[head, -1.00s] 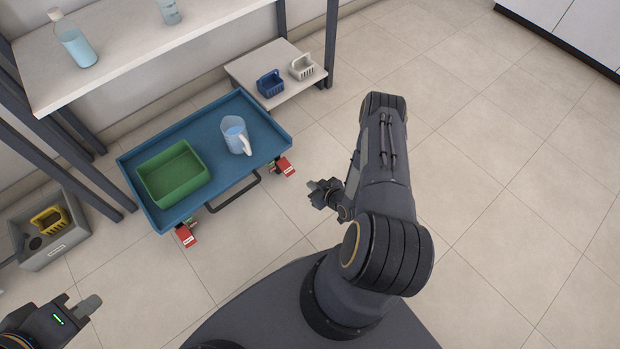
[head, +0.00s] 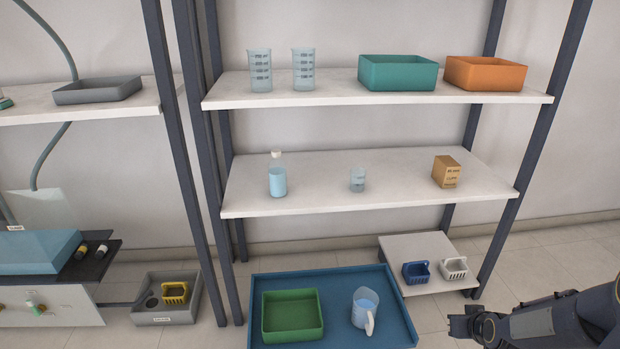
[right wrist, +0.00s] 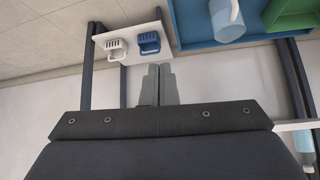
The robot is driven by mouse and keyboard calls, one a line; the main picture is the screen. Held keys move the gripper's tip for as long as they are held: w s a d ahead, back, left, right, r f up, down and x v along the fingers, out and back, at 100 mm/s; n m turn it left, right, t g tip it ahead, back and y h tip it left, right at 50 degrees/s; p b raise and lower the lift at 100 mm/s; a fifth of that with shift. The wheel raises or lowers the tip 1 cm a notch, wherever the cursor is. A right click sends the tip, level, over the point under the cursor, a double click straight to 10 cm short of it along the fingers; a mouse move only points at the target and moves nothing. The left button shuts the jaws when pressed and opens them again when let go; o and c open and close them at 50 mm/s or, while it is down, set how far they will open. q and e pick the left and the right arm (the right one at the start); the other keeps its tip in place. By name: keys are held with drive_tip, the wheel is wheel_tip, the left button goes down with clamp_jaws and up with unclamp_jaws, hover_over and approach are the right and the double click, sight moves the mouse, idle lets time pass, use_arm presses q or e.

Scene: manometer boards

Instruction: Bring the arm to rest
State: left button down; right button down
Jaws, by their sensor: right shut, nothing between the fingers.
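My right arm (head: 560,318) comes in at the lower right of the head view. My right gripper (head: 456,326) is at its left end, in front of the shelf rack and to the right of the blue cart. In the right wrist view the two grey fingers of this gripper (right wrist: 159,72) are together with nothing between them. It touches nothing that I can see. My left gripper is in neither current view.
A blue cart (head: 402,306) carries a green bin (head: 292,334) and a jug of blue liquid (head: 365,312). Blue (head: 416,272) and white (head: 454,268) baskets sit on a low shelf. A rack (head: 380,192) holds beakers, a bottle, a box and trays. A grey bin (head: 165,318) stands left.

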drive_tip(key=s+a+r+m+y, duration=0.1)
drive_tip(key=s+a+r, duration=0.35)
drive_tip(key=r, duration=0.25)
drive_tip(key=s+a+r+y, duration=0.1)
drive_tip(key=s+a+r, duration=0.3)
drive_tip(key=s+r, duration=0.25)
drive_tip(key=s+a+r+g+y, duration=0.1)
drive_tip(key=s+a+r, duration=0.1)
drive_tip(key=s+a, duration=0.35)
drive_tip(key=s+a+r+g+y, duration=0.1)
drive_tip(key=s+a+r, duration=0.15)
drive_tip(key=s, duration=0.55)
wheel_tip(320, 180, up, 30)
drive_tip(key=p, duration=3)
drive_tip(key=shift+s+a, duration=0.15)
drive_tip(key=shift+a, duration=0.25)
drive_tip(key=shift+r, duration=0.1)
